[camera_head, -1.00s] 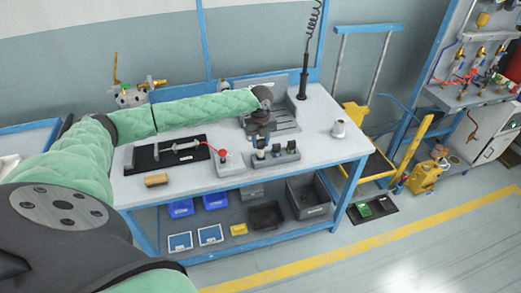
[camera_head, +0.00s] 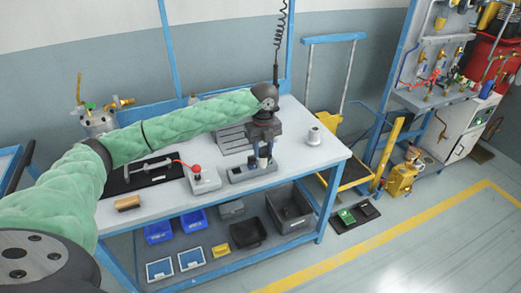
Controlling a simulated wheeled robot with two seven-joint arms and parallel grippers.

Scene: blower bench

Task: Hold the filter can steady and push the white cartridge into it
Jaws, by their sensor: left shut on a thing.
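My left gripper (camera_head: 264,146) points down over the small grey rack on the bench, its dark fingers shut on a small pale piece that looks like the white cartridge (camera_head: 264,153). The fingers hide much of it, and I cannot tell whether it is clear of the rack. My right gripper is out of view.
The grey rack (camera_head: 240,175) is under the gripper. Left of it are a box with a red knob (camera_head: 204,180), a black mat (camera_head: 125,183) with a tool, and a brown block (camera_head: 128,203). The bench (camera_head: 300,160) is clear between rack and can.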

